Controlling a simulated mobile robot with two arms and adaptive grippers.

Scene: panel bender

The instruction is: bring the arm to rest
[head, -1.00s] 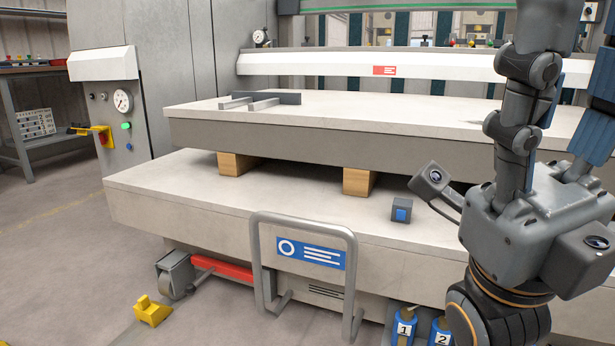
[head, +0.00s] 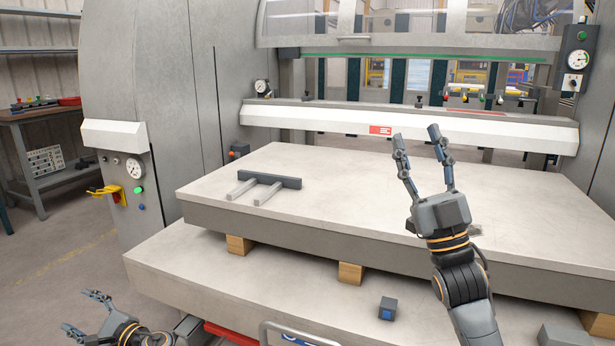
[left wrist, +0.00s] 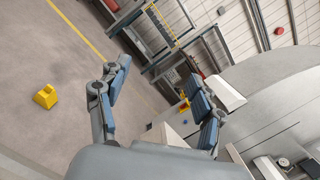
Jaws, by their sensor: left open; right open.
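My left gripper (head: 84,313) is at the bottom left of the head view, with its fingers apart and nothing between them. It hangs over the floor beside the front left corner of the machine's lower table. The left wrist view shows its two fingers (left wrist: 160,100) spread and empty, with the floor and the machine's side beyond. My right gripper (head: 418,150) is raised in front of the upper slab (head: 330,225), right of the middle. Its fingers are spread and empty, pointing up and away; I cannot tell its height above the slab.
The lower table (head: 190,265) carries wooden blocks (head: 351,273) under the slab and a small grey-blue cube (head: 388,308). A grey fork-shaped piece (head: 265,186) lies on the slab. A yellow object (left wrist: 45,96) sits on the floor. A shelf bench (head: 40,160) stands at the left.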

